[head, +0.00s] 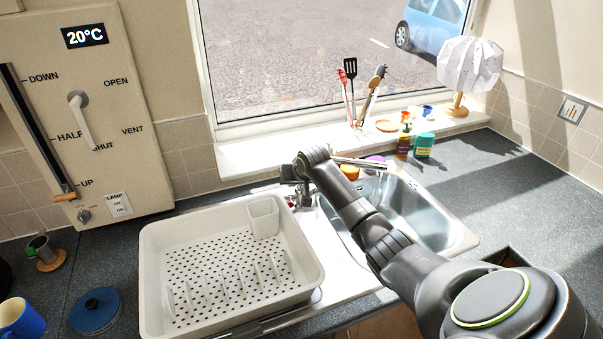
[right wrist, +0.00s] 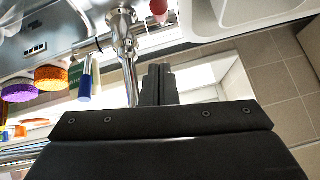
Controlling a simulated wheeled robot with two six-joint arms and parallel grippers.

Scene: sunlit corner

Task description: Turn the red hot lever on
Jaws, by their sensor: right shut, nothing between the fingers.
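The red lever (right wrist: 158,8) shows at the top edge of the right wrist view, beside the chrome tap (right wrist: 124,40). In the head view only a small red spot (head: 292,204) shows by the tap base, below my gripper. A blue lever (right wrist: 85,82) is on the other side of the tap. My right gripper (right wrist: 156,72) is shut and empty, its fingertips close to the tap body and a little apart from the red lever in the picture; I cannot tell whether it touches the tap. In the head view my right gripper (head: 289,182) partly hides the tap. My left gripper is not in view.
A white dish rack (head: 160,243) stands left of the steel sink (head: 440,217). An orange sponge (right wrist: 50,77) and a purple sponge (right wrist: 18,93) lie behind the sink. A soap bottle (head: 404,143) and a utensil holder (head: 355,122) are near the window. A wall panel (head: 125,50) is at left.

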